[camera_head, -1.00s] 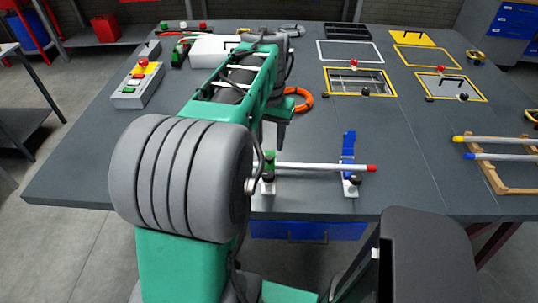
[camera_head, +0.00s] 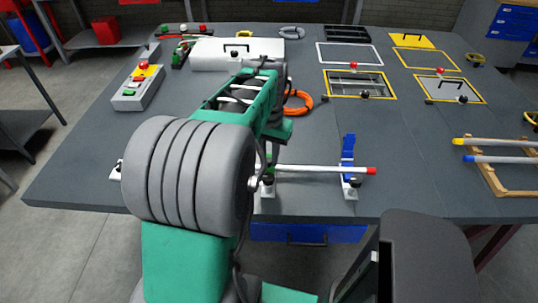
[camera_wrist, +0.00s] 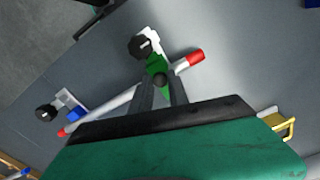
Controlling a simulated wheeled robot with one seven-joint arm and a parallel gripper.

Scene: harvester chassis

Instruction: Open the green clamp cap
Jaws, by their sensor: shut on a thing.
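In the wrist view, the green clamp cap (camera_wrist: 155,66) lies at the white rod (camera_wrist: 119,104), near one red end. The blue clamp cap (camera_head: 348,146) stands upright near that tip.
A wooden rack (camera_head: 497,172) with rods is at the right. An orange ring (camera_head: 300,98) lies behind my arm. A grey button box (camera_head: 137,90) stands at the left. The table (camera_head: 420,130) is clear between the blue clamp and the rack.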

